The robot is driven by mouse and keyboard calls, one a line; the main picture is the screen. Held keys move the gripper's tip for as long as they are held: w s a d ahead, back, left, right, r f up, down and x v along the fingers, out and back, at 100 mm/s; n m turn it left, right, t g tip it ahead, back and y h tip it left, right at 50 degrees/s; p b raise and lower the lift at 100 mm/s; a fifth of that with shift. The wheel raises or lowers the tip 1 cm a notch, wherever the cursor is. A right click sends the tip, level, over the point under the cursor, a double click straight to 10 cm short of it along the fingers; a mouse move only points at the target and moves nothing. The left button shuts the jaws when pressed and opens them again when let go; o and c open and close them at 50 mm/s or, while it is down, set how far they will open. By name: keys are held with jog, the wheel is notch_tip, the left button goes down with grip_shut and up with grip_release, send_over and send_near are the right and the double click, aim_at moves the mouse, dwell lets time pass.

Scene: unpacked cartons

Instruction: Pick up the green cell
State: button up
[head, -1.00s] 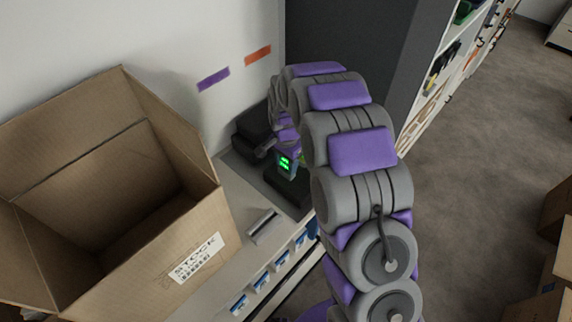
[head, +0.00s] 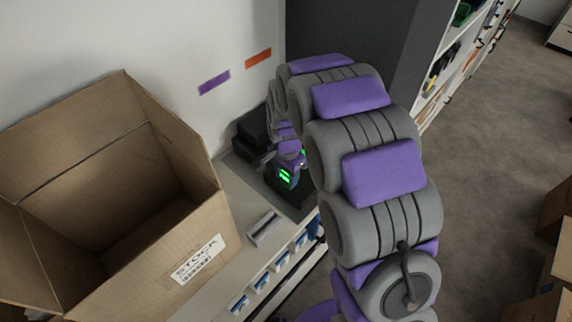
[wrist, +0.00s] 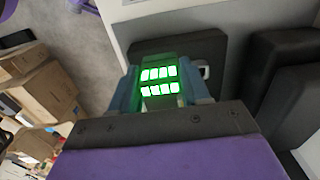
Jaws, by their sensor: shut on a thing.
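The green cell (wrist: 159,82) is a small block with two rows of glowing green bars. In the wrist view it sits between the two blue-grey fingers of my gripper (wrist: 160,92), which is shut on it. In the head view the glowing cell (head: 286,176) shows at the end of my arm, above a dark base on the shelf top. My arm hides part of the gripper (head: 288,166) there. I cannot tell whether the cell touches the base.
An open cardboard carton (head: 150,255) with a STOCK label stands at left on the counter. A small grey item (head: 263,228) lies beside it. A black device (head: 250,130) stands at the wall. A dark grey panel (head: 340,45) rises behind my arm.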

jog(key=s, duration=0.9)
jog(key=shift+r+p, duration=0.3)
jog(key=shift+r, duration=0.15)
jog(key=shift+a, duration=0.1)
